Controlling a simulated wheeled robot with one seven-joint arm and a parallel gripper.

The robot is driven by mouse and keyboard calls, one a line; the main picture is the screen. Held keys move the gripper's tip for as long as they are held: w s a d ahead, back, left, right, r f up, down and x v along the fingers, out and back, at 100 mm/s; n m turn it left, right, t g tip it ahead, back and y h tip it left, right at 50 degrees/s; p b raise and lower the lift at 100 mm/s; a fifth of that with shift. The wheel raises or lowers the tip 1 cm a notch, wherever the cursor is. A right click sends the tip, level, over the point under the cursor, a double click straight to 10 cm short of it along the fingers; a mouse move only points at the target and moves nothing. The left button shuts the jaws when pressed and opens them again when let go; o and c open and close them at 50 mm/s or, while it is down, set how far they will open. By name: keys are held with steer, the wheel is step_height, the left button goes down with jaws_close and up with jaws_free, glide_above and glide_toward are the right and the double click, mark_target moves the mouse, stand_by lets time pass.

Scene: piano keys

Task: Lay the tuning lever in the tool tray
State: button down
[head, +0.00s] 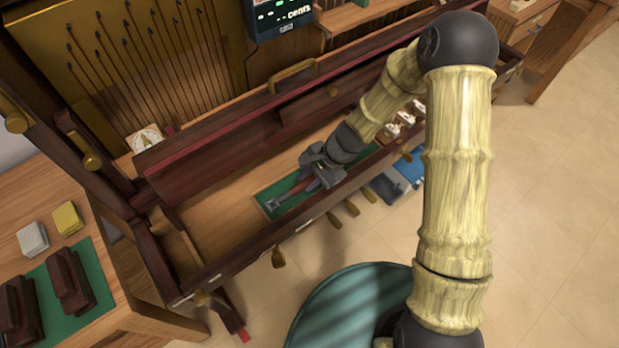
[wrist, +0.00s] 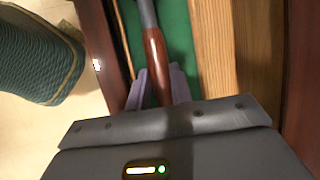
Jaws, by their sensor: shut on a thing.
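The tuning lever has a brown handle (wrist: 155,65) and a grey shaft (wrist: 147,14). In the head view its grey shaft and head (head: 281,200) extend to the lower left from my gripper (head: 317,173). In the wrist view my gripper (wrist: 160,90) is shut on the brown handle, with a finger on each side. The lever is over the green-lined tool tray (head: 284,186), lying along its length. The green lining also shows in the wrist view (wrist: 178,42). I cannot tell whether the lever touches it. My gripper hides the handle's end.
The tray lies in the long wooden key bed (head: 225,222) behind a dark front rail. Piano strings or hammers (head: 150,65) and a tuner display (head: 280,15) stand behind. Blue items (head: 405,170) are at the right. A round green stool (head: 335,310) stands in front.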

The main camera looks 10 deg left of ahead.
steer(key=shift+f, duration=0.2)
steer(key=c, duration=1.2)
jaws_free()
steer(key=shift+o, duration=0.2)
step_height(320, 180, up, 7)
steer(key=s+d+p, duration=0.2)
steer(key=p, duration=0.2)
steer(key=shift+d, duration=0.15)
